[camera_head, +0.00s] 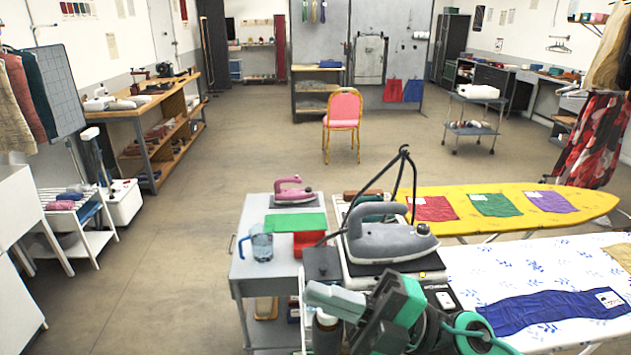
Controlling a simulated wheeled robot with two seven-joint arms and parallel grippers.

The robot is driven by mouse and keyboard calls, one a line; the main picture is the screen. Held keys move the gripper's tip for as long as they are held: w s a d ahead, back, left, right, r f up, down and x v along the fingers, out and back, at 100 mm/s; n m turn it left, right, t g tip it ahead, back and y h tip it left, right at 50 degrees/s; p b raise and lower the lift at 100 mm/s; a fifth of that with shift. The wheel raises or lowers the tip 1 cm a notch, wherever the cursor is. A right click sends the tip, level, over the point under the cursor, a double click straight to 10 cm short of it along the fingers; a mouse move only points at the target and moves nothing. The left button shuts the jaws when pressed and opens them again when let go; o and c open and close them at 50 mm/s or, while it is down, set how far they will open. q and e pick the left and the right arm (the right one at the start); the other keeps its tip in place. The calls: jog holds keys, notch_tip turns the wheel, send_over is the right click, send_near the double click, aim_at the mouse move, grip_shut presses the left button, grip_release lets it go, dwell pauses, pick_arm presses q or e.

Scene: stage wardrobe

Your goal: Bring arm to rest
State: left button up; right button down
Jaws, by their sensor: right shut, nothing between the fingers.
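My right gripper (338,299) shows at the bottom centre, green and dark grey, with its fingers toward the left. It is shut and empty, in front of the steam station with the large grey iron (388,240). The wrist and part of my arm run off the bottom edge to its right. My left arm and gripper are not in the picture.
A yellow ironing board (590,206) and a white patterned board (480,258) with a blue cloth stand to the right. Floor at left is open.

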jog(key=w+d+f+m+t+h, duration=0.2)
jog(key=w+d+m+t+h, duration=0.25)
jog(key=m+t, duration=0.5)
jog(key=w+d+f+m+t+h, duration=0.2)
jog(key=w+d+m+t+h, duration=0.3)
jog(key=m+t, duration=0.4)
jog(key=s+d+f+m+g+h, duration=0.1)
jog(key=d+f+m+g+h, duration=0.35)
jog(key=f, duration=0.45)
jog(key=s+d+f+m+g+h, duration=0.1)
jog(key=d+f+m+h, duration=0.3)
jog(key=f+m+h, duration=0.35)
jog(key=s+d+f+g, duration=0.3)
jog(key=s+f+g, duration=0.9)
jog(key=s+f, duration=0.75)
notch_tip(320, 180, down, 28)
jog(key=s+d+f+g, duration=0.1)
jog(key=s+d+f, duration=0.1)
jog(key=s+f, duration=0.8)
jog(key=s+d+f+g+h, duration=0.1)
jog(key=s+f, duration=0.9)
jog(key=f, duration=0.1)
jog(key=shift+d+f, duration=0.35)
jog(key=shift+d, duration=0.05)
